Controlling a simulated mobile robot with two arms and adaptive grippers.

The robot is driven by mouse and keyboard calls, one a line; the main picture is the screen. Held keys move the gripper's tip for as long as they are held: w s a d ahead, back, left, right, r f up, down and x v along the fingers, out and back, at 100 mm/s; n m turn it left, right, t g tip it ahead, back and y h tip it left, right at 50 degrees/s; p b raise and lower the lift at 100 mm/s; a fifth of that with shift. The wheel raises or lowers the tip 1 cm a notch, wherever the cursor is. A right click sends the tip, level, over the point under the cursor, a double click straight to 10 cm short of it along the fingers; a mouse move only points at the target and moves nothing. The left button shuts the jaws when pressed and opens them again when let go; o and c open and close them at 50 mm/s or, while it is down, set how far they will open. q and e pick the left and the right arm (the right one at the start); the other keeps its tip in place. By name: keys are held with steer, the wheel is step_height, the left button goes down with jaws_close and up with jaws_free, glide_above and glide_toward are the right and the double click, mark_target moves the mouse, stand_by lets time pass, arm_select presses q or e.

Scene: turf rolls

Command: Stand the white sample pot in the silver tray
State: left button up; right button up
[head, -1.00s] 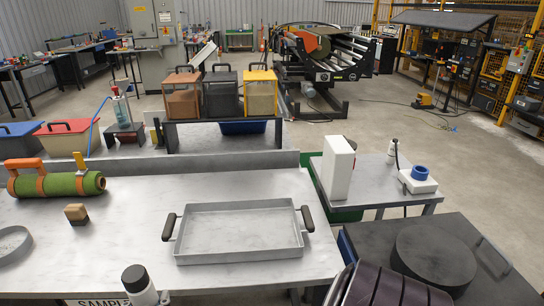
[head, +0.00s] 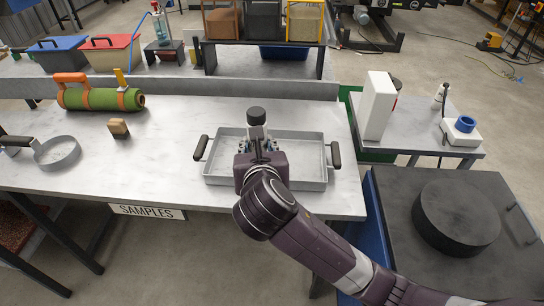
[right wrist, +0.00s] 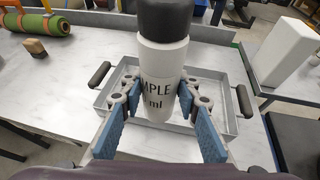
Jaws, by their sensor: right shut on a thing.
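The white sample pot (head: 257,132) has a black lid and is upright in my right gripper (head: 259,148). In the right wrist view the blue-padded fingers are shut on both sides of the pot (right wrist: 163,62), which has black lettering. The silver tray (head: 308,162) lies on the metal table, with a dark handle at each end. My right gripper and the pot are over the tray. The pot's base is hidden, so I cannot tell whether it touches the tray floor. My left gripper is out of view.
A green turf roll (head: 100,98) with orange straps, a small wooden block (head: 119,128) and a round metal pan (head: 57,152) lie left of the tray. A white box (head: 376,106) stands on the side table at right. The table between block and tray is clear.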

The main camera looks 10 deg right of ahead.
steer(key=w+n+y+p, duration=0.3)
steer(key=w+n+y, duration=0.2)
steer(key=w+y, duration=0.15)
steer(key=w+d+r+g+p, duration=0.1)
steer(key=w+d+r, duration=0.15)
steer(key=d, duration=0.35)
steer(key=w+d+r+p, duration=0.1)
steer(key=w+d+r, duration=0.15)
steer(key=d, duration=0.35)
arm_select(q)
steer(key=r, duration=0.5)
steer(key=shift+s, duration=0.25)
arm_select(e)
steer(key=shift+n, duration=0.4)
steer(key=f, duration=1.9)
steer(key=shift+d, duration=0.2)
steer(key=o, duration=1.2)
steer(key=shift+f, duration=0.1)
